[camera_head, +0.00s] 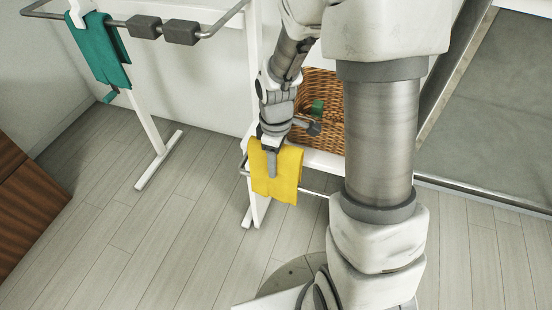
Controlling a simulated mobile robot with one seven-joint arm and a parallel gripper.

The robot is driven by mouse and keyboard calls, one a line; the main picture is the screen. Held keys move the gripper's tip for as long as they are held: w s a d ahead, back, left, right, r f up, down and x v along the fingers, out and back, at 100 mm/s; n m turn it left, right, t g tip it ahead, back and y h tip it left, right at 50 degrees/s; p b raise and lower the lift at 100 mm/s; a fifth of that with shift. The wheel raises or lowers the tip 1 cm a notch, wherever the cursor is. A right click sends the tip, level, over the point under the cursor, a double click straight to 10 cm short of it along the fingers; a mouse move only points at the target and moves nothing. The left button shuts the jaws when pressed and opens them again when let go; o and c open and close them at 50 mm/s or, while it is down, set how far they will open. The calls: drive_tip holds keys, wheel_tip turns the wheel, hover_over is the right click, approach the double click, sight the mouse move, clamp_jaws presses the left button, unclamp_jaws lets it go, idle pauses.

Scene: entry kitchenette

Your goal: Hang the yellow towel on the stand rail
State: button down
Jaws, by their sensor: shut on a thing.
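The yellow towel (285,180) hangs folded, in the middle of the head view. My gripper (271,165) is shut on its upper edge from above, with one finger showing down the towel's front. A thin low metal rail (317,192) shows on both sides of the towel, by a white upright. I cannot tell whether the towel lies over this rail or only in front of it.
A wicker basket (328,88) with a small green thing (318,107) in it stands on a white shelf behind my gripper. A white stand leg (158,155) is at the left, and a brown wooden unit (28,205) at the far left. The floor between is clear.

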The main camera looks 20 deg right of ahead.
drive_tip(key=shift+f+b, duration=2)
drive_tip(key=shift+f, duration=0.95)
drive_tip(key=shift+f+b, duration=0.3)
drive_tip(key=shift+f, duration=3.3)
drive_tip(key=shift+c, duration=0.8)
unclamp_jaws()
wheel_tip(320, 180, up, 17)
drive_tip(key=p, duration=0.7)
drive_tip(key=shift+r, duration=0.2)
wheel_tip(320, 180, up, 7)
drive_tip(key=p, duration=0.7)
